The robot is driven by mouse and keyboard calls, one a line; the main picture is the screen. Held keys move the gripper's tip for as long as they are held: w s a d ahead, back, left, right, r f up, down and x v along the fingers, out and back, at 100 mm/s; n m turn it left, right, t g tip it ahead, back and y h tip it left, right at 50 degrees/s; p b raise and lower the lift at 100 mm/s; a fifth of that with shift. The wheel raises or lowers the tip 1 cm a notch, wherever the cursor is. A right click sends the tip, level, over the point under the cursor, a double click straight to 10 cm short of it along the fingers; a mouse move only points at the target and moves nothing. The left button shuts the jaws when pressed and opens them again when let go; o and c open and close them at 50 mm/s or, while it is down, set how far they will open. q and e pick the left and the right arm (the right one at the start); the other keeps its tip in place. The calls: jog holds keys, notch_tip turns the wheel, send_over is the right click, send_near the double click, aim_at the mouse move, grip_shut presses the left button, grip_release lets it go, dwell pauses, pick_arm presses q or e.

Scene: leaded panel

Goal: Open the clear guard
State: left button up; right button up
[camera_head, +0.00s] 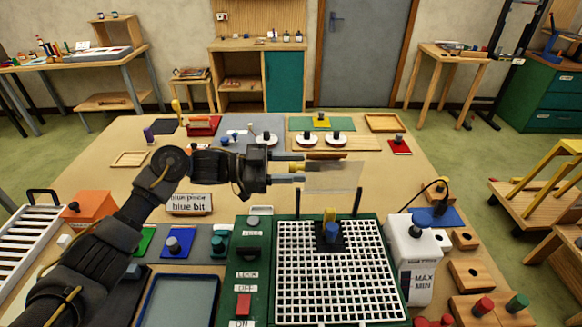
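The clear guard (335,178) is a see-through plate standing raised above the back edge of the white grid (300,275), near two thin dark posts. My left gripper (297,168) reaches in from the left at the plate's left edge. Its two fingers look spread apart, one above the other. I cannot tell whether they touch the plate. A small blue piece with a yellow piece (330,225) stands on the grid. The green machine housing (262,225) beside the grid carries switches, a red button and labels. My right gripper is not in view.
A white bottle-like container (409,255) stands right of the grid, with wooden blocks (470,274) beyond it. A "blue bit" sign (189,204) and a blue piece on a pad (178,245) are at left. Several trays and white round pieces lie at the back.

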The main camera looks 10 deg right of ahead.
pick_arm(q)
jog(key=w+a+b, duration=0.1)
jog(key=a+b, duration=0.4)
jog(key=a, duration=0.5)
jog(key=shift+w+a, duration=0.3)
jog(key=shift+a, duration=0.05)
